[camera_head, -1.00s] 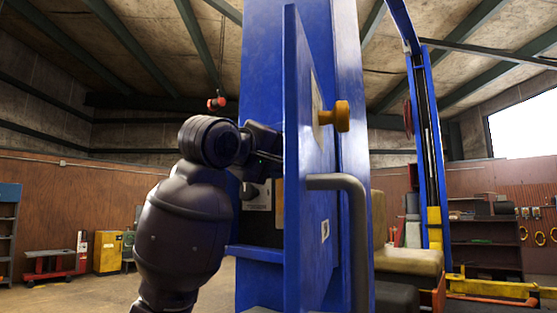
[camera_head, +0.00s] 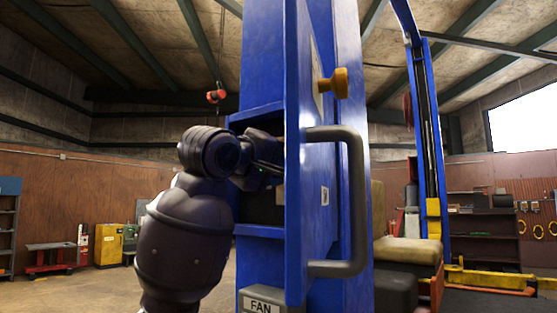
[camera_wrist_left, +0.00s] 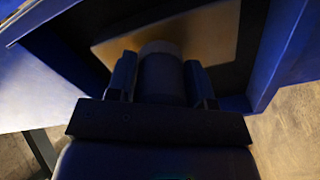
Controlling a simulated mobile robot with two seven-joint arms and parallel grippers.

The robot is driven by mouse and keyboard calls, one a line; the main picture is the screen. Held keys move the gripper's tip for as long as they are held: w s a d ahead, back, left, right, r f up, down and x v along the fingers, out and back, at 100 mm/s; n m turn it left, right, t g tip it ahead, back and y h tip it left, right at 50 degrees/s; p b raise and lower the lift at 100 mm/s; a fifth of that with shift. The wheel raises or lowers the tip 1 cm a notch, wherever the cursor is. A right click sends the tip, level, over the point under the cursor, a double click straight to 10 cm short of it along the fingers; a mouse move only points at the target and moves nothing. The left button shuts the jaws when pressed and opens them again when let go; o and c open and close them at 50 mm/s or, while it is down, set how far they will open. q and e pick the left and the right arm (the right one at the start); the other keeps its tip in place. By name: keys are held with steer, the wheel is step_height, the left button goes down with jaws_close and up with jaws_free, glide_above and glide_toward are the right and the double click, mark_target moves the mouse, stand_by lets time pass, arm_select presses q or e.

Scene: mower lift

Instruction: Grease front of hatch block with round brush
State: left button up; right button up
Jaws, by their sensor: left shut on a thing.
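My left gripper (camera_wrist_left: 160,82) is shut on a dark, round, upright-looking piece with a paler end (camera_wrist_left: 160,48), probably the round brush. In the left wrist view its end overlaps a tan block face (camera_wrist_left: 222,38) inside the blue housing; I cannot tell whether they touch. In the head view my left arm reaches into the open compartment of the blue column (camera_head: 262,118), behind the open blue hatch door (camera_head: 298,200). The door hides the fingertips, the brush and the block there. My right gripper is in neither view.
A box labelled FAN (camera_head: 262,305) sits below the compartment. A padded seat (camera_head: 408,250) stands to the right. Open floor lies at the left.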

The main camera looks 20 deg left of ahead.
arm_select(q)
step_height(320, 180, down, 8)
steer(key=b, duration=0.2)
stand_by(1.0)
steer(key=shift+r, duration=0.1)
steer(key=shift+p+v, duration=1.2)
steer(key=shift+v, duration=1.8)
steer(key=shift+s, duration=0.1)
